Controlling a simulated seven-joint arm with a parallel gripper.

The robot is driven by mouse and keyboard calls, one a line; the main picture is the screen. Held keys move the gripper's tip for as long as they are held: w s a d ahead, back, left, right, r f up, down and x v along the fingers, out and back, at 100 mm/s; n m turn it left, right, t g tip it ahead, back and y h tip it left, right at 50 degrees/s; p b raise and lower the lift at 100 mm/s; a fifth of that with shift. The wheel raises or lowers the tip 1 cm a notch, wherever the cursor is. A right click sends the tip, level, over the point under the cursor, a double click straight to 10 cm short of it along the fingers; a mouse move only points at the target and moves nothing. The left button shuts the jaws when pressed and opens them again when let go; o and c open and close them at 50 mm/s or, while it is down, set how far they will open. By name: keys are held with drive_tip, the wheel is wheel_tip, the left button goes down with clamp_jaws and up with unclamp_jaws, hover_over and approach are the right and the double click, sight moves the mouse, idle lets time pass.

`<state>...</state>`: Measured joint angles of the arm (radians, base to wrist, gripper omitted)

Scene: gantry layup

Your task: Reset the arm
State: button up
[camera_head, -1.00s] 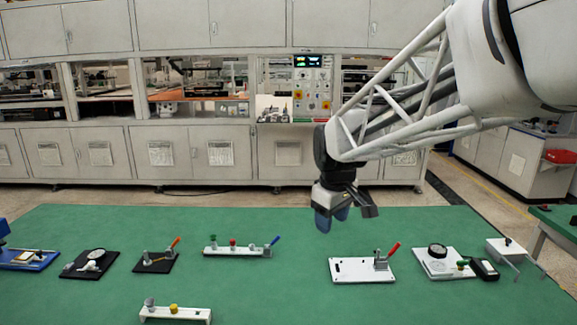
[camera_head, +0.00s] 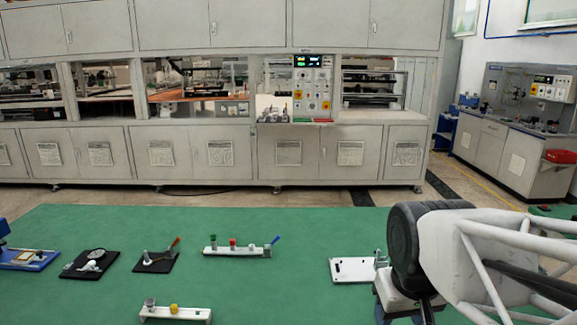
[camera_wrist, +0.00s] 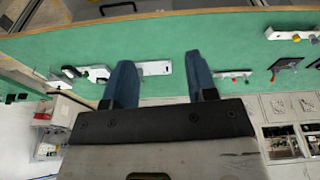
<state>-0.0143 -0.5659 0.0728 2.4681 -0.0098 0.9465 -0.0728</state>
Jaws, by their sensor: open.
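My gripper (camera_wrist: 160,60) shows in the wrist view as two blue fingers spread well apart, with nothing held between them. The green table (camera_wrist: 215,35) lies beyond the fingers, and a white plate (camera_wrist: 158,68) appears in the gap between them, apart from them. In the head view my wrist and lattice arm fill the lower right, over the right part of the table (camera_head: 300,290). The fingers are not clearly visible there. My arm hides part of the white plate (camera_head: 350,270) and the things to its right.
A short white rail (camera_head: 177,314) lies in front. The table's middle is clear.

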drive_tip(key=shift+m, duration=0.6)
drive_tip(key=s, duration=0.1)
drive_tip(key=s+f, duration=0.1)
drive_tip(key=s, duration=0.1)
drive_tip(key=shift+s+d+f, duration=0.35)
drive_tip(key=shift+s+f, duration=0.05)
idle(0.4)
